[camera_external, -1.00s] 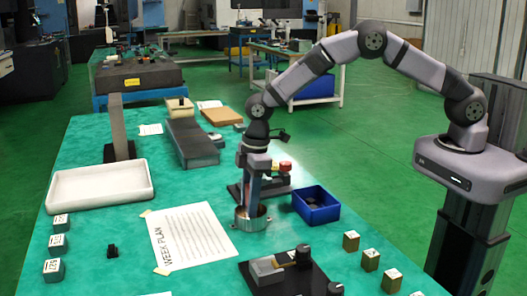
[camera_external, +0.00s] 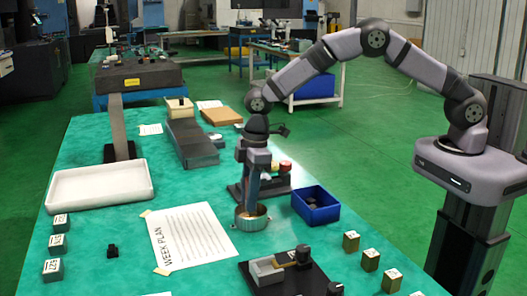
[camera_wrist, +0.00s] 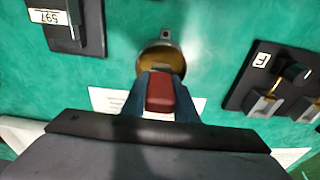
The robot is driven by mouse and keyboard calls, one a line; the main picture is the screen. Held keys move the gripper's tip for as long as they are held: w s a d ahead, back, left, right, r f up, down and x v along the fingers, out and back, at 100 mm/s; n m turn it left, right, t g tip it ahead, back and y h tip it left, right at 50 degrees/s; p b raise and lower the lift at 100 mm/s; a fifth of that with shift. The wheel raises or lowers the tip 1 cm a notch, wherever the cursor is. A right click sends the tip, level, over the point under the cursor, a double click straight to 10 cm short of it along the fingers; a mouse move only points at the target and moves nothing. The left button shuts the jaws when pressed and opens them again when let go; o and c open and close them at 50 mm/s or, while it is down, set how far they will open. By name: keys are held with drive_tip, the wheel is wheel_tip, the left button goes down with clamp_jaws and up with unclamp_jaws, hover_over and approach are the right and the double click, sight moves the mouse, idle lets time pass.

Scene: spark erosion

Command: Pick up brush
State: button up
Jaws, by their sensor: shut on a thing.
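My gripper (camera_external: 251,203) is over a round metal cup (camera_external: 253,224) on the green table, its fingertips near the cup's rim. In the wrist view the gripper (camera_wrist: 160,95) is shut on a red piece (camera_wrist: 160,91), which I take to be the brush. The brush's lower end is hidden by the fingers. The cup (camera_wrist: 161,47) shows just beyond the fingertips. I cannot tell whether the brush's tip is still inside the cup.
A blue bin (camera_external: 315,207) stands close on the right of the cup. A black fixture with coloured knobs (camera_external: 284,167) is just behind. A white week-plan sheet (camera_external: 190,238) lies to the left. A black base with a vise (camera_external: 267,271) sits in front.

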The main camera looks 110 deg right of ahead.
sight(247, 179)
wheel_tip(247, 179, up, 8)
drive_tip(key=shift+r+b, duration=0.1)
drive_tip(key=shift+b, duration=0.85)
drive_tip(key=shift+f+p, duration=0.2)
drive_tip(key=shift+p, duration=1)
drive_tip(key=shift+f+p, duration=0.2)
drive_tip(key=shift+p, duration=0.45)
wheel_tip(247, 179, down, 2)
drive_tip(key=p, duration=0.3)
drive_tip(key=shift+f, duration=0.2)
drive_tip(key=shift+f, duration=0.15)
drive_tip(key=shift+f+b, duration=2.15)
drive_tip(key=shift+f, duration=0.65)
drive_tip(key=shift+s+f+b, duration=0.1)
drive_tip(key=shift+f+b, duration=0.25)
drive_tip(key=shift+f, duration=0.25)
